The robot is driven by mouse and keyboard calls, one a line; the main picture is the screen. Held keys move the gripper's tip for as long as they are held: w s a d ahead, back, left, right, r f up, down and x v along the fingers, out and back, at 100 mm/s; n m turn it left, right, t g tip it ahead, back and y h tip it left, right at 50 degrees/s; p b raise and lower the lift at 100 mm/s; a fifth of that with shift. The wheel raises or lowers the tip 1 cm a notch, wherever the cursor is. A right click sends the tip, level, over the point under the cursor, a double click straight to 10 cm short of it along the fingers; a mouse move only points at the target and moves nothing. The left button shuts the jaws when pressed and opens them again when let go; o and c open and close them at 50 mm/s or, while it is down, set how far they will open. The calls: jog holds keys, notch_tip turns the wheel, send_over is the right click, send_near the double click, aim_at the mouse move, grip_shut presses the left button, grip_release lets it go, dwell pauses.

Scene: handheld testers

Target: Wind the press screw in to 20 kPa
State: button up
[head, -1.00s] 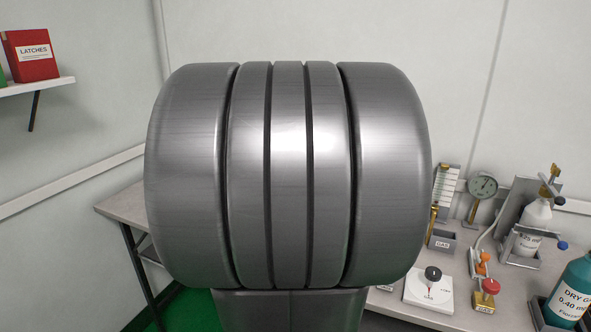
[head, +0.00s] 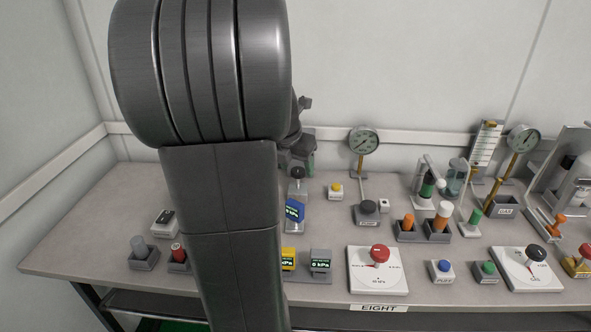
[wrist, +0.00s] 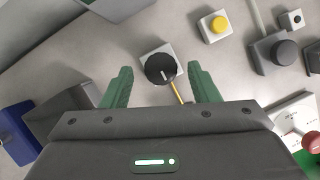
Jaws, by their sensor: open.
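A black knob with a white pointer mark (wrist: 160,68) sits on a pale square base in the wrist view. It also shows in the head view (head: 298,174), behind a blue kPa display (head: 294,210). I take this knob for the press screw but cannot be sure. My gripper (wrist: 160,80) is open, with its green fingers either side of the knob in the picture. Its height above the knob is unclear. In the head view my arm hides much of the gripper.
A yellow button (head: 335,190) and a dark round knob (head: 367,207) are right of the black knob. A yellow display (head: 288,260), a green-lit display (head: 320,262) and a red-knobbed plate (head: 378,270) are nearer the front. Several testers crowd the right.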

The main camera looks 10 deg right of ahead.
jog(key=shift+w+d+f, duration=0.1)
jog(key=shift+f, duration=0.25)
jog(key=shift+c, duration=0.4)
jog(key=c, duration=0.9)
jog(key=shift+r+m+p, duration=0.1)
jog(key=shift+m+p, duration=0.2)
jog(key=shift+p, duration=0.05)
